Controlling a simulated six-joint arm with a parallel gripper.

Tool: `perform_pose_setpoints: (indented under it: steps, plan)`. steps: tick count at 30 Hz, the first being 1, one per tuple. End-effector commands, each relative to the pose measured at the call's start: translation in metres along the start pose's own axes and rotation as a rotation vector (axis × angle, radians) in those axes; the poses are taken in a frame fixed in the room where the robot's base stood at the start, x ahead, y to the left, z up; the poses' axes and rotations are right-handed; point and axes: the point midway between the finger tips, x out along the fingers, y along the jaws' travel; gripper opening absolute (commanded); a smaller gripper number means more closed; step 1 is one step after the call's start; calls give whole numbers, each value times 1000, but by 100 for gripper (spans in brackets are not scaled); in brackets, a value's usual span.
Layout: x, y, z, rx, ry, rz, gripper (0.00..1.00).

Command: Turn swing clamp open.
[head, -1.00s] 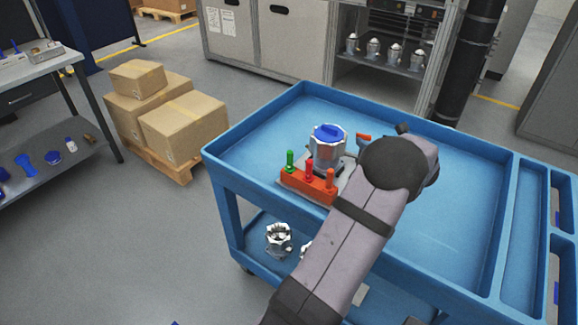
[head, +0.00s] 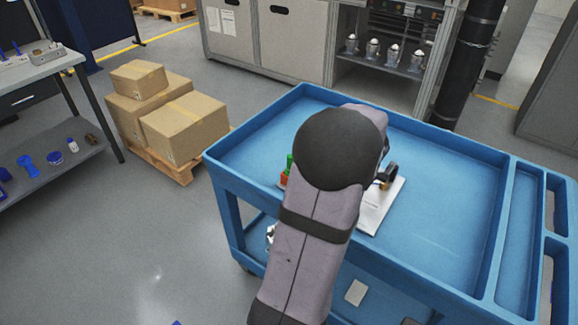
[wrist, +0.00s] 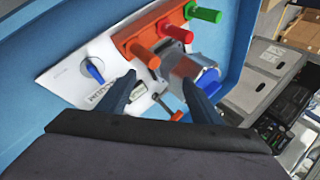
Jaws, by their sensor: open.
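The swing clamp (wrist: 170,107), a small lever with an orange-red tip, shows in the wrist view beside the housing. My gripper (wrist: 160,84) is open, its two dark fingers apart on either side of the clamp lever; I cannot tell whether they touch it. The metal housing (wrist: 178,62) with a blue top stands on the white fixture plate (wrist: 68,86), partly covered by the right finger. In the head view my arm hides the housing and most of the fixture; part of the plate (head: 372,212) shows at its right.
An orange block (wrist: 142,32) with green, red and orange pegs stands along the housing. A blue knob (wrist: 95,70) sits on the plate. The blue cart tray (head: 450,220) has free room at right.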

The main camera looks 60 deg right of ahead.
Motion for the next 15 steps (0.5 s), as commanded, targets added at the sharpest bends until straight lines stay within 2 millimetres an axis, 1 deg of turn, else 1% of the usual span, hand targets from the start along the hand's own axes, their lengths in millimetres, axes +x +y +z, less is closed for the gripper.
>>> perform_pose_setpoints:
  steps: [1,3,10,15]
  plan:
    - [-6,-2,6,-102,10,15,59]
    - [-11,-2,10,-248,25,37,59]
    - [-26,-12,39,-735,47,88,59]
    - [-26,-22,68,-926,28,85,59]
